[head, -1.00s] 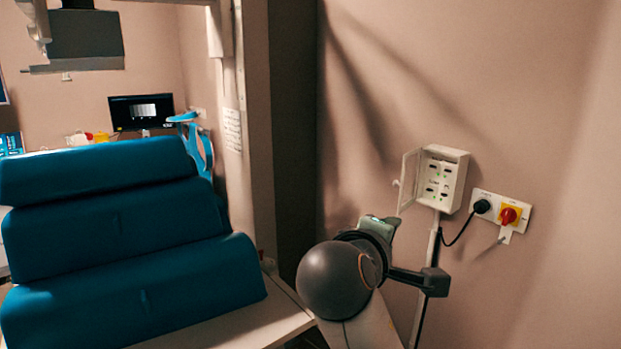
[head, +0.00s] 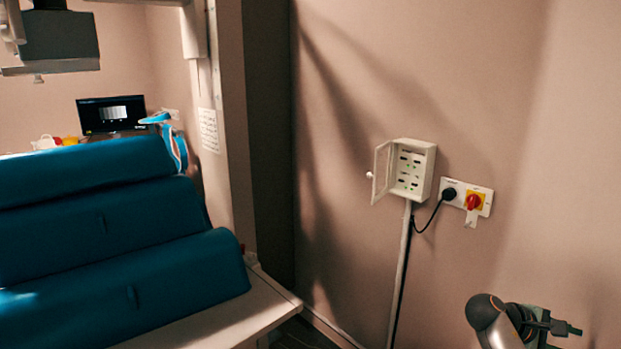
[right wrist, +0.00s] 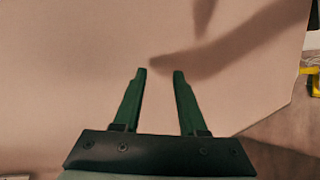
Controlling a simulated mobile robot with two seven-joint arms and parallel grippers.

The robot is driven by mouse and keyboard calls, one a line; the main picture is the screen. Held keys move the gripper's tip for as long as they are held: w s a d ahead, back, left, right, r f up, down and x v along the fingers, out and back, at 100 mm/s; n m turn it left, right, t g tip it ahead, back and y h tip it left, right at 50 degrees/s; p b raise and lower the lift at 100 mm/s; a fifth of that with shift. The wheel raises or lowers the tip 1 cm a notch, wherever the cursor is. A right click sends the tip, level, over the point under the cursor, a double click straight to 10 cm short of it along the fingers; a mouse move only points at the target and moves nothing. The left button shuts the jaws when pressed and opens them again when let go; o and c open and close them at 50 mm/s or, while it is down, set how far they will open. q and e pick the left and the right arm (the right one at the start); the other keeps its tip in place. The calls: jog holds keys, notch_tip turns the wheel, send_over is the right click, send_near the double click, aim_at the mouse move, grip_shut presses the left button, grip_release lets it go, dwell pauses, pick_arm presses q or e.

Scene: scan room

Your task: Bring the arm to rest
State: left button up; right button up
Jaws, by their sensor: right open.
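My right arm (head: 490,312) shows at the bottom right corner of the head view, low in front of the wall and apart from the wall fittings. In the right wrist view my right gripper (right wrist: 158,72) has its two green fingers spread with nothing between them. Bare wall lies beyond the fingertips. My left gripper is in neither view.
A white wall box (head: 411,171) has its door open to the left. Beside it are a black plug (head: 449,194) and a red-and-yellow rotary switch (head: 474,202). A blue padded couch (head: 110,240) fills the left. A yellow object (right wrist: 314,82) shows at the right wrist view's edge.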

jog(key=w+a+f+t+y, duration=0.1)
jog(key=w+a+t+y, duration=0.1)
jog(key=w+a+t, duration=0.45)
jog(key=w+a+t+y, duration=0.15)
jog(key=w+t, duration=0.25)
jog(key=w, duration=0.5)
jog(key=w+a+r+m+t+y, duration=0.4)
jog(key=w+a+r+t+y, duration=0.35)
jog(key=a, duration=0.35)
jog(key=s+a+f+g+y, duration=0.1)
jog(key=s+a+f, duration=0.2)
jog(key=s+f, duration=0.35)
jog(key=s+a+f+n+g+y, duration=0.1)
jog(key=s+a+f, duration=0.35)
jog(key=f, duration=0.35)
jog(key=s+a+f+g+y, duration=0.1)
jog(key=s+a+f, duration=0.1)
jog(key=s+f, duration=0.5)
jog(key=s+a+f+g, duration=0.2)
jog(key=s+a+f, duration=0.2)
jog(key=s, duration=0.7)
jog(key=s+a+f+m+g+y, duration=0.1)
jog(key=s+a+f, duration=0.3)
jog(key=s, duration=0.8)
notch_tip(320, 180, down, 2)
jog(key=shift+a+g+y, duration=0.25)
jog(key=shift+g+y, duration=0.05)
jog(key=shift+g, duration=0.3)
